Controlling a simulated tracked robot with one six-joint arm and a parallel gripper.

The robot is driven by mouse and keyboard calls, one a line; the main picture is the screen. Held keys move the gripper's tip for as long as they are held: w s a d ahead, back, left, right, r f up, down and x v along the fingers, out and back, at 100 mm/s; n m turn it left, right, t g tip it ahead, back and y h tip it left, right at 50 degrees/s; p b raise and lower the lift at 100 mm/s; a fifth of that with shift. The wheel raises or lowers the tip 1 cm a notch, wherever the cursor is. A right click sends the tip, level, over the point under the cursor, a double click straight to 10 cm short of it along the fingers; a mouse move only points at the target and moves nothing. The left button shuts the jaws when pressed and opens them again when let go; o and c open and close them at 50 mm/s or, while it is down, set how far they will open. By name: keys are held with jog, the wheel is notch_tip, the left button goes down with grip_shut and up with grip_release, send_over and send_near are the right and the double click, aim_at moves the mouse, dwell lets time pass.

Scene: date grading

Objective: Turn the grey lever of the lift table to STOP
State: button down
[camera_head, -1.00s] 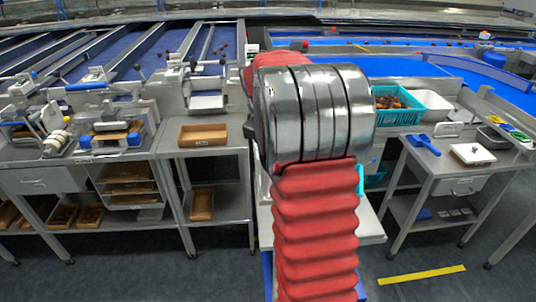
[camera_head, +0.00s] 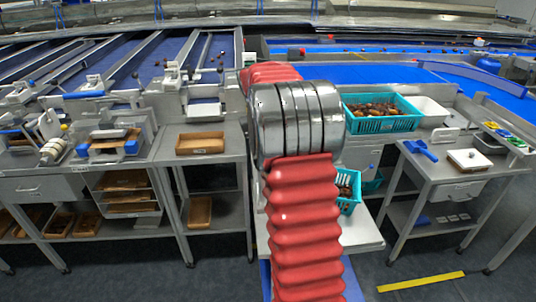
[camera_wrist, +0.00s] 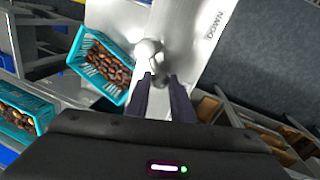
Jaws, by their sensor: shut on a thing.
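In the wrist view a grey lever with a rounded knob (camera_wrist: 149,48) stands over the pale top of the lift table (camera_wrist: 118,17). My gripper (camera_wrist: 160,82) has its two dark fingers closed on the lever just below the knob.
A teal crate of dates (camera_wrist: 78,47) stands on the lift table, left of the lever in the wrist view. Another teal crate (camera_head: 384,124) sits on the counter behind. A steel side table (camera_head: 460,178) is at right. Wooden trays (camera_head: 200,143) are at left.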

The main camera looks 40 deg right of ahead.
jog(key=shift+w+r, duration=0.1)
jog(key=shift+w, duration=0.05)
jog(key=c, duration=1.5)
grip_release()
jog(key=shift+c, duration=0.2)
notch_tip(320, 180, up, 13)
jog(key=w+a, duration=0.1)
jog(key=a, duration=0.1)
jog(key=shift+a+r, duration=0.15)
jog(key=shift+a, duration=0.1)
